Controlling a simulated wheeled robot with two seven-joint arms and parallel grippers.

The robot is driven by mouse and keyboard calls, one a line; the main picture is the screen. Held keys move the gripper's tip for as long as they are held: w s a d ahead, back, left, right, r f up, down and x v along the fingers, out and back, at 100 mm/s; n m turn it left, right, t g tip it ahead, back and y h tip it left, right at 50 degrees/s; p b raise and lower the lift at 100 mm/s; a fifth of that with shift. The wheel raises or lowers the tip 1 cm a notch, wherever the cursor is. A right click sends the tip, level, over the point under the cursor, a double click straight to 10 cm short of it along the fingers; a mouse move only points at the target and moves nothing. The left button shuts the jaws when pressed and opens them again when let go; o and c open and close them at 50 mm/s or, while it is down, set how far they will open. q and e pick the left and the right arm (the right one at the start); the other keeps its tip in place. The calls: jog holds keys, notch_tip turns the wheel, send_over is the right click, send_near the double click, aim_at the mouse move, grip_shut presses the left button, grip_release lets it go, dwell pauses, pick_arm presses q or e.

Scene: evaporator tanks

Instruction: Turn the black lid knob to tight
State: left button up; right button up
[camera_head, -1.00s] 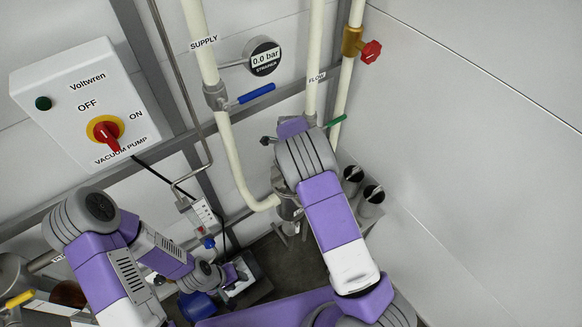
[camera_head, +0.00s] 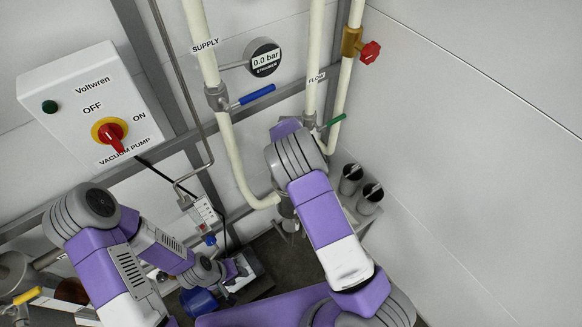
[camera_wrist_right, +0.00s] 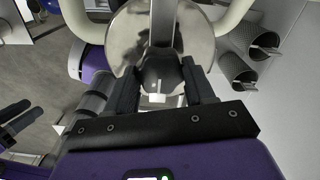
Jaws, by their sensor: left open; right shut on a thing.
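The black lid knob (camera_wrist_right: 160,72) sits in the middle of a round shiny metal lid (camera_wrist_right: 125,38) in the right wrist view. My right gripper (camera_wrist_right: 161,88) is shut on the knob, with one dark finger on each side of it. Any tight mark on the lid cannot be made out. In the head view my right arm hides the lid, the knob and the right gripper. My left gripper (camera_head: 236,277) is low in the head view, open, near the floor and beside a blue object (camera_head: 198,301).
Pale pipes carry a blue-handled valve (camera_head: 255,95), a green handle (camera_head: 334,121) and a red knob (camera_head: 370,52). A switch box (camera_head: 90,100) hangs at left. The right wall is bare.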

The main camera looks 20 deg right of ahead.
jog(key=shift+w+r, duration=0.1)
jog(key=o, duration=1)
jog(key=shift+o, duration=0.2)
notch_tip(320, 180, up, 8)
jog(key=shift+f, duration=0.25)
